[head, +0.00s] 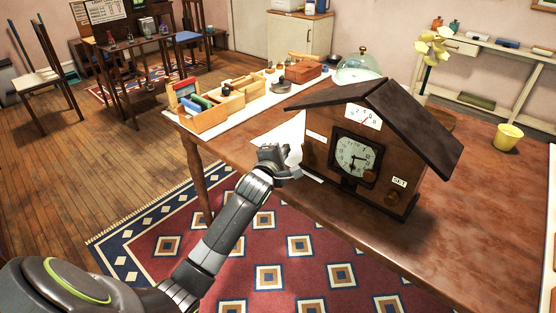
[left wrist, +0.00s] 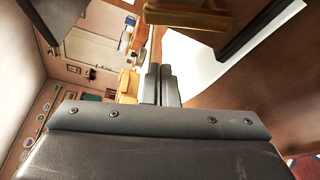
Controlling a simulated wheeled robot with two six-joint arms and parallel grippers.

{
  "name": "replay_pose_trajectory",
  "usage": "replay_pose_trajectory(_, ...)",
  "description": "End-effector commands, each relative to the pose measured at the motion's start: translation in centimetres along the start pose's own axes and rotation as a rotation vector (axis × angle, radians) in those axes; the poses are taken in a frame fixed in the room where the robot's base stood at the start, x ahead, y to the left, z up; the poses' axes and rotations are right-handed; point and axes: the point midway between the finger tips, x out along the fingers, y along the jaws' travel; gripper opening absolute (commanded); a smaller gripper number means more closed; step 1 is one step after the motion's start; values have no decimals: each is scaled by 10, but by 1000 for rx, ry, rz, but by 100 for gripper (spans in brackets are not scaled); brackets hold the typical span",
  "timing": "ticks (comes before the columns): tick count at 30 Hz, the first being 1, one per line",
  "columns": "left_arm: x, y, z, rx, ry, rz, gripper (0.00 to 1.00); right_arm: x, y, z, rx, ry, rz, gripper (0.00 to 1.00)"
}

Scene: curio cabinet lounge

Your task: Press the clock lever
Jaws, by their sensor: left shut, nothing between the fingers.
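The clock (head: 375,150) is a wooden house-shaped case with a dark pitched roof, a round dial and a "SET" label. It stands upright on the brown table. My left gripper (head: 285,166) is beside the clock's left side, above the table edge. Its fingers are shut with nothing between them, and they show in the left wrist view (left wrist: 160,84). A yellowish-brown bar (left wrist: 190,17), which may be the lever, lies just beyond the fingertips there and looks apart from them. I cannot make out the lever in the head view. My right gripper is not in view.
Behind the clock, the table (head: 480,245) holds wooden boxes (head: 205,105) with coloured items and a glass dome (head: 358,66). A yellow cup (head: 507,137) stands at the right. The table right of the clock is mostly clear. A patterned rug (head: 270,245) lies below.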

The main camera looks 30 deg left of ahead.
Motion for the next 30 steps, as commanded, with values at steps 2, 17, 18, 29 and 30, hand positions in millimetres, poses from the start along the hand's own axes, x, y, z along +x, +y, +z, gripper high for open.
replay_pose_trajectory(2, -5, 1, 15, -4, -3, 0, 0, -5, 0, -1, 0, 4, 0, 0)
replay_pose_trajectory(17, -15, 0, 38, 2, 0, 0, 0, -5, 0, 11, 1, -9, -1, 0)
replay_pose_trajectory(18, -15, 0, 38, 2, 0, 0, 0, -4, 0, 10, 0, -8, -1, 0)
replay_pose_trajectory(29, -15, 0, 40, 37, -1, 13, 0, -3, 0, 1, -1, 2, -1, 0)
replay_pose_trajectory(30, -15, 0, 40, 46, -1, 16, 0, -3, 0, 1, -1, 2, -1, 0)
